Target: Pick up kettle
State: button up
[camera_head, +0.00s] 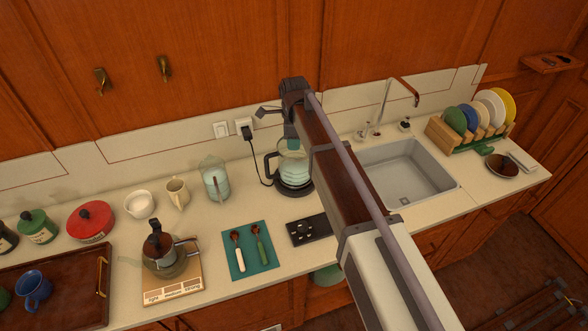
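A glass kettle (291,166) with pale green contents and a black handle on its left stands upright on a round black base (293,188) at the back of the counter. The end of my arm is above and behind it in the picture, and my gripper (290,132) points down over the kettle's top. My arm hides part of the kettle's right side. The fingertips are small and partly hidden. I cannot tell whether they are open or touch the kettle.
A black cord runs from the kettle base to a wall socket (244,128). A glass pot (172,258) stands on a wooden board left front. A glass jug (215,183), a teal mat (250,262) with two spoons, and a sink (405,175) are nearby. A plate rack (470,135) stands right.

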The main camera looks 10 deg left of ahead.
aim_at(291, 163)
notch_tip(291, 163, down, 11)
jog(key=b, duration=1)
jog(key=shift+w+r, duration=0.15)
jog(key=shift+a, duration=0.1)
grip_shut()
dwell(0.5)
